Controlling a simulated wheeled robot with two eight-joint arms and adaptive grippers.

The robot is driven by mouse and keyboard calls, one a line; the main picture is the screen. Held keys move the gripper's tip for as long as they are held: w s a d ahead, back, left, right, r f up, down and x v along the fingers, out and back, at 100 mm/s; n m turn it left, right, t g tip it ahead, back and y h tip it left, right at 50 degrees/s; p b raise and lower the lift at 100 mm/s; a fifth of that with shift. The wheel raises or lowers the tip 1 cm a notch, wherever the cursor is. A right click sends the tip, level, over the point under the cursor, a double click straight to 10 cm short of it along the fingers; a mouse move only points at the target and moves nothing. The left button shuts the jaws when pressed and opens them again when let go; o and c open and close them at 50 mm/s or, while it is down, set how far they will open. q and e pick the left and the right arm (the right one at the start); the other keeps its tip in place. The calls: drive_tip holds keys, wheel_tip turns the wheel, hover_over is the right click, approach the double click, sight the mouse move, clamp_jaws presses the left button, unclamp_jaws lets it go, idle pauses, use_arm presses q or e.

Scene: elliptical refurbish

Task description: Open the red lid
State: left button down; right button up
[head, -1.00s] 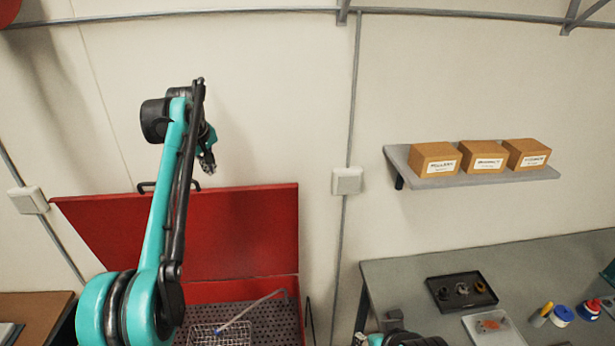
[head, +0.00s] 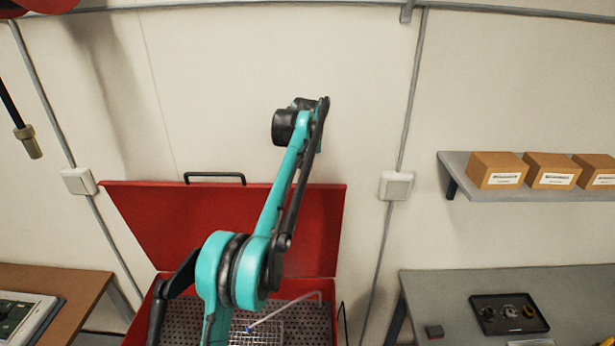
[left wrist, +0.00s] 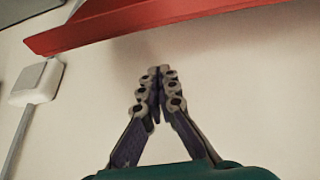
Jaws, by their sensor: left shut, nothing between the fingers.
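The red lid (head: 180,222) stands raised against the back wall, tilted up from the red bin (head: 133,328) below it. A black handle (head: 214,175) is on the lid's top edge. The lid's red edge also shows across the top of the left wrist view (left wrist: 150,25). My left gripper (left wrist: 155,75) is shut and empty, apart from the lid, with the pale wall behind it. In the head view my left arm crosses in front of the lid and hides the gripper. My right gripper is not in view.
Inside the bin are a perforated tray, a wire basket (head: 262,335) and a hose. A brown table (head: 60,280) stands at left and a grey table (head: 440,290) at right. A shelf with boxes (head: 497,170) hangs at right. White wall boxes (head: 396,186) flank the lid.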

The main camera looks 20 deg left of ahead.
sight(306, 190)
use_arm(q)
drive_tip(key=shift+s+d+f, duration=0.15)
drive_tip(key=shift+s+f, duration=0.1)
drive_tip(key=shift+s, duration=0.35)
drive_tip(key=shift+s+d+f, duration=0.2)
drive_tip(key=shift+s+f, duration=0.05)
drive_tip(key=shift+s, duration=0.3)
drive_tip(key=shift+s+d+f, duration=0.15)
drive_tip(key=shift+s+f, duration=0.1)
drive_tip(key=shift+s, duration=0.35)
drive_tip(key=shift+w+f, duration=0.1)
drive_tip(key=shift+w, duration=0.05)
